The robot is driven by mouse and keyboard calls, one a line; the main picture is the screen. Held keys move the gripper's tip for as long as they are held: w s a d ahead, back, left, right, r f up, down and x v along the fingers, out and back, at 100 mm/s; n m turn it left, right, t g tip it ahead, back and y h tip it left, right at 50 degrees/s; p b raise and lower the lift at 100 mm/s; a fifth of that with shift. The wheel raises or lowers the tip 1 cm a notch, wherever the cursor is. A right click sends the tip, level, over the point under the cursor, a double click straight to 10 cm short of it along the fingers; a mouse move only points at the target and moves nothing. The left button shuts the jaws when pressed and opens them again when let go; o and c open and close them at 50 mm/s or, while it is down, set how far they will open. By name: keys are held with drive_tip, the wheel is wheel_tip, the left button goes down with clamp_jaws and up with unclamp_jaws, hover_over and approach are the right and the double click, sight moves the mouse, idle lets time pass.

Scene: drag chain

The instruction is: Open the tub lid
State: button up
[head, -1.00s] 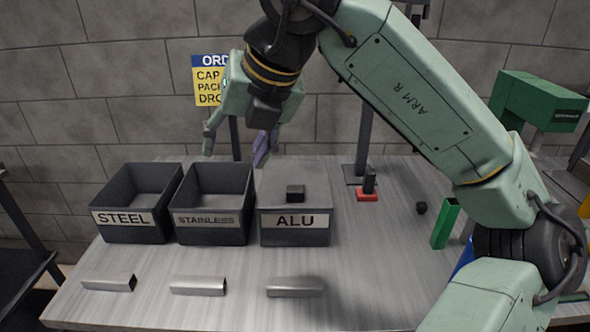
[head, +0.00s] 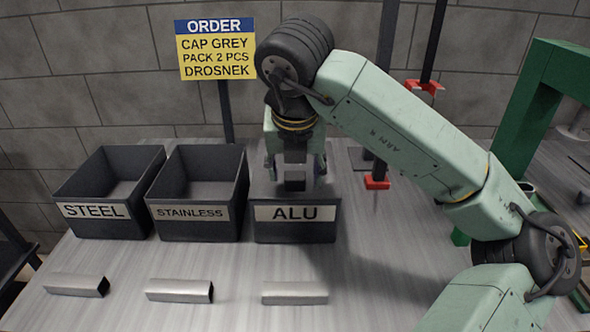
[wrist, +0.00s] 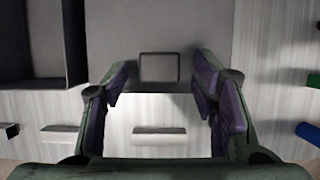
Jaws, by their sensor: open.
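The ALU tub (head: 295,232) stands on the table as the rightmost of three dark tubs. Its grey lid (head: 262,180) closes the top, and a dark block-shaped handle (head: 295,185) stands on it. In the wrist view the lid (wrist: 210,35) fills the upper middle and the square handle (wrist: 159,68) shows ahead of my fingers, between their lines. My gripper (head: 296,168) is above the lid, pointing down, with a finger on either side of the handle. It is open and the fingers (wrist: 163,100) are apart from the handle. The exact height gap cannot be told.
The open STEEL tub (head: 92,211) and open STAINLESS tub (head: 195,213) stand to the left. Several metal profiles lie along the front, one below ALU (head: 295,293). A red-based stand (head: 377,182) is behind right, and a green frame (head: 520,120) is farther right. An order sign (head: 228,50) is behind.

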drive_tip(key=shift+x, duration=0.75)
drive_tip(key=shift+c, duration=0.4)
clamp_jaws()
